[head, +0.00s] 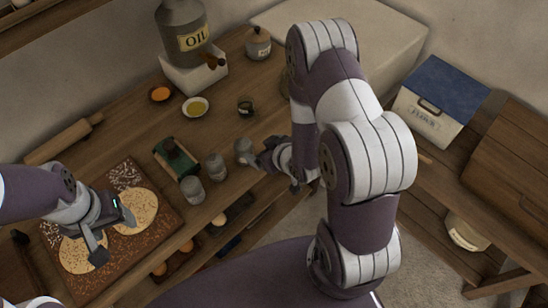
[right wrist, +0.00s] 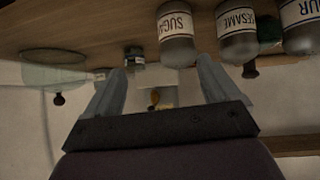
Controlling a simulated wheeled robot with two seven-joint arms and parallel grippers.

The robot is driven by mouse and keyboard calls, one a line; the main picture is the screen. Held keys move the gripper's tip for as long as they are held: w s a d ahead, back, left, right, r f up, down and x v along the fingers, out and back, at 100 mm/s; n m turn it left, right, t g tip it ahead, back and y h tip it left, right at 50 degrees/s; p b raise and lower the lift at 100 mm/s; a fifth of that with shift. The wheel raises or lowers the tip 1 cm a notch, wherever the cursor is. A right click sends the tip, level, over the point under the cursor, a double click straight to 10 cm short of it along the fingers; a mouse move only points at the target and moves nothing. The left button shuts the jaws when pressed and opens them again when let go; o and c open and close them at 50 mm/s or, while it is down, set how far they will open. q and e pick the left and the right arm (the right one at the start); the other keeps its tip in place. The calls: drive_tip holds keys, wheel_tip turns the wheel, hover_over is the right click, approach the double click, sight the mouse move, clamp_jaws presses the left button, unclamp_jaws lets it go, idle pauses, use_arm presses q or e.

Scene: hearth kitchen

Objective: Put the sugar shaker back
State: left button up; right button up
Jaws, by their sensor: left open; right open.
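The sugar shaker (right wrist: 177,38), a grey cylinder with a white SUGAR label, shows in the right wrist view, where the picture is upside down. In the head view it stands upright on the counter as the shaker (head: 243,150) farthest right in a row of three. My right gripper (head: 262,156) is open and empty just right of it, fingers pointing at it. In the right wrist view the sugar shaker is ahead of the fingertips (right wrist: 162,62), slightly right of centre. My left gripper (head: 113,236) is open above the dough board.
The SESAME shaker (right wrist: 237,32) and a third shaker (right wrist: 299,25), label ending "UR", stand beside it. A green-and-dark holder (head: 176,158), small dark jar (head: 246,106) and yellow bowl (head: 195,107) are behind. The oil can (head: 184,35) stands on a white block. The counter's front edge is close.

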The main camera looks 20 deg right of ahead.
drive_tip(key=s+r+m+g+h, duration=0.2)
drive_tip(key=s+r+g, duration=0.6)
drive_tip(key=s+r, duration=0.4)
drive_tip(key=shift+a+r+m, duration=0.4)
drive_tip(key=shift+r+m, duration=0.1)
drive_tip(key=shift+r, duration=0.4)
drive_tip(key=shift+s, duration=0.1)
